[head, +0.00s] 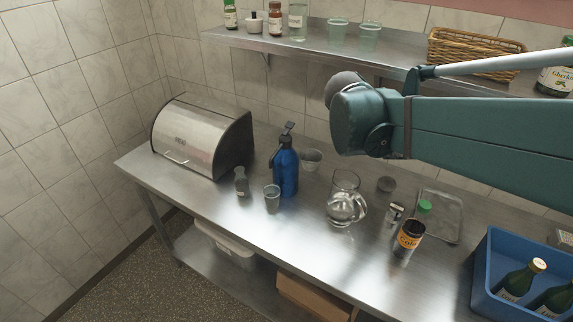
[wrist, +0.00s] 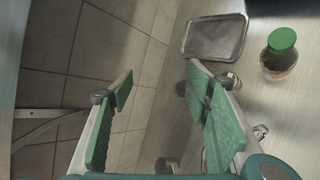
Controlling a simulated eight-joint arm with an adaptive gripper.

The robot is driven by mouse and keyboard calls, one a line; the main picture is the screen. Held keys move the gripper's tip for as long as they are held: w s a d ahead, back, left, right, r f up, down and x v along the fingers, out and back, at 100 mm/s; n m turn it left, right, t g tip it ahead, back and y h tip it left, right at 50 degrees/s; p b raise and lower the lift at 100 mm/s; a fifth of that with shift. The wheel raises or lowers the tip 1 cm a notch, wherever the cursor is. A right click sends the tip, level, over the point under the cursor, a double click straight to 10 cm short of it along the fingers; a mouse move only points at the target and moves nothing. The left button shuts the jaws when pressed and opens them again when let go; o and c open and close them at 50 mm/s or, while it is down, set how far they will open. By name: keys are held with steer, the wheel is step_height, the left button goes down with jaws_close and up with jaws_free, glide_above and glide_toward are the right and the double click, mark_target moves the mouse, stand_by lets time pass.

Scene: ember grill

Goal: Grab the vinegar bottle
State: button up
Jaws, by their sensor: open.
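A bottle with a green cap, dark brown contents and an orange label (head: 409,238) stands on the steel counter, right of the glass pitcher. It also shows at the upper right of the wrist view (wrist: 279,52). I cannot read the word vinegar on any label. Two dark green bottles (head: 522,280) with pale labels stand in the blue crate. My gripper (wrist: 160,72) is open and empty, with its two green-padded fingers apart. The green-capped bottle lies outside them, right of the right finger. In the head view my arm hides the fingers.
A metal tray (head: 453,212), small can (head: 396,212), glass pitcher (head: 343,205) and blue spray bottle (head: 286,170) stand around the counter (head: 300,235). The blue crate (head: 483,272) is at right. A shelf (head: 300,47) with jars and a basket (head: 475,52) runs above.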

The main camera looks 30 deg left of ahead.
steer(key=s+a+r+n+t, duration=0.1)
steer(key=a+n+t, duration=0.15)
steer(key=a, duration=0.95)
steer(key=s+a+n+t, duration=0.15)
steer(key=a+n, duration=0.25)
steer(key=a, duration=0.9)
steer(key=s+a+r+n+t, duration=0.1)
steer(key=s+a+n, duration=0.15)
steer(key=a, duration=0.95)
steer(key=n+t+b, duration=0.3)
steer(key=n, duration=0.1)
glide_toward(241, 182)
steer(key=shift+h, duration=0.4)
steer(key=w+f, duration=0.1)
steer(key=w, duration=0.1)
steer(key=w+a+f, duration=0.1)
steer(key=shift+w+f, duration=0.35)
steer(key=shift+w, duration=0.05)
steer(key=shift+x, duration=1.3)
steer(key=shift+w, duration=0.1)
steer(key=shift+r+b+x, duration=0.2)
steer(key=shift+b+x, duration=0.65)
steer(key=shift+x, duration=1.65)
